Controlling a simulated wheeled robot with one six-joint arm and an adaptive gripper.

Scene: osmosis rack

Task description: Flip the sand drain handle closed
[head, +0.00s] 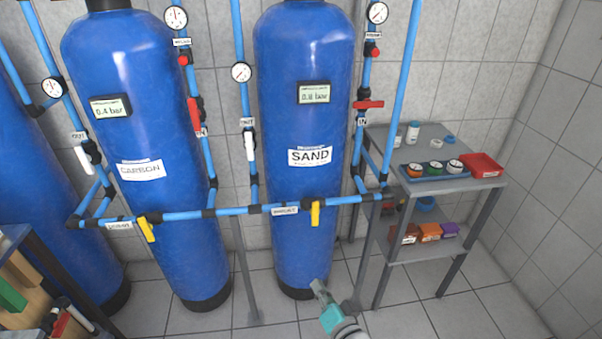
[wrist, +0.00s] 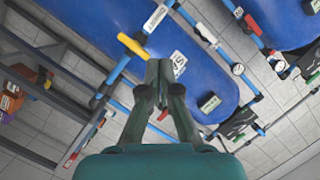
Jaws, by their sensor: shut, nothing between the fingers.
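The blue SAND tank (head: 305,120) stands right of centre in the head view. The yellow sand drain handle (head: 315,213) sits on the horizontal blue pipe in front of it and points down, across the pipe. A small white label (head: 285,210) is just left of it, its text too small to read. My gripper (head: 318,287) is in the lower part of the head view, below the handle and apart from it. In the wrist view my gripper (wrist: 158,70) is shut and empty, and the yellow handle (wrist: 133,46) appears just beyond and left of the fingertips.
Another yellow handle (head: 147,228) hangs on the same pipe (head: 235,210) at the CARBON tank (head: 140,150). Red handles (head: 368,104) and a white handle (head: 250,146) are on upright pipes. A grey metal shelf (head: 480,186) stands at right. The floor in front is partly clear.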

